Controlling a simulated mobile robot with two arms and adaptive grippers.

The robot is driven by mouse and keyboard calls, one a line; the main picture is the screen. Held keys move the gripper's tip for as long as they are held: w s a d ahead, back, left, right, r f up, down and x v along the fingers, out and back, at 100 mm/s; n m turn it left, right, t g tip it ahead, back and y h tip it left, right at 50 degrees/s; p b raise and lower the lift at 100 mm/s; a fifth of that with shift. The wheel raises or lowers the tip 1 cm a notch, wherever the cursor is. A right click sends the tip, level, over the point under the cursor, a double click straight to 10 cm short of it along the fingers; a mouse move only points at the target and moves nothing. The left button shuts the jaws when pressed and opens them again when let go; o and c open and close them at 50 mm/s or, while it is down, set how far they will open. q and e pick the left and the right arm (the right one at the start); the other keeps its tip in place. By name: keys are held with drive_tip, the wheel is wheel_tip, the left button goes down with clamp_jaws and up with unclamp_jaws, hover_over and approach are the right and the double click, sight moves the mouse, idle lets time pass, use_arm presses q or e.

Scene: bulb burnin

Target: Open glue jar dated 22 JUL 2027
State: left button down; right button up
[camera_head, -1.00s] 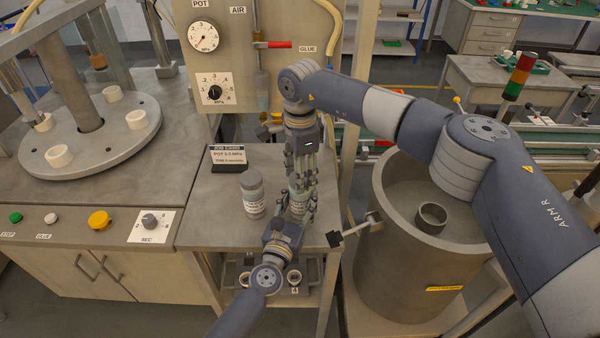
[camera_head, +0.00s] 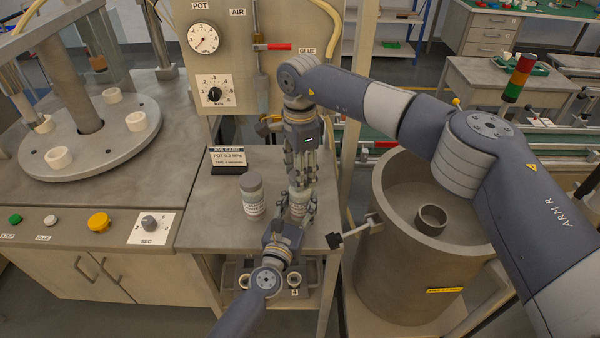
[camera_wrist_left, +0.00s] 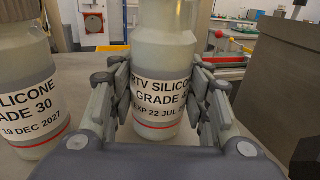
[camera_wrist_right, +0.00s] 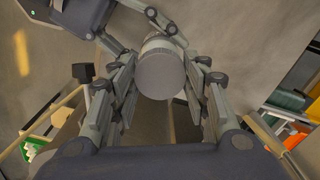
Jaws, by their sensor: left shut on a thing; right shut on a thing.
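The glue jar (camera_head: 298,201) is a pale bottle standing upright on the small grey table. Its label in the left wrist view (camera_wrist_left: 160,90) reads RTV SILICONE, EXP 22 JUL, with the year hidden. My left gripper (camera_head: 297,212) is shut around its body from the front; its fingers flank the label. My right gripper (camera_head: 301,185) points down from above and is shut on the jar's round grey lid (camera_wrist_right: 162,72). Its fingers hide much of the jar top in the head view. A second jar (camera_head: 253,196), labelled 19 DEC 2027 (camera_wrist_left: 32,100), stands just left, capped and untouched.
A job card (camera_head: 228,158) stands behind the second jar. A panel with gauges (camera_head: 203,39) rises behind. A large grey drum (camera_head: 410,255) stands right of the table, and a round turntable (camera_head: 90,140) stands left. The table's left front is clear.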

drive_tip(key=shift+r, duration=0.45)
drive_tip(key=shift+r, duration=2)
use_arm(q)
drive_tip(key=c, duration=0.8)
unclamp_jaws()
drive_tip(key=shift+o, duration=0.2)
drive_tip(key=shift+s, duration=0.15)
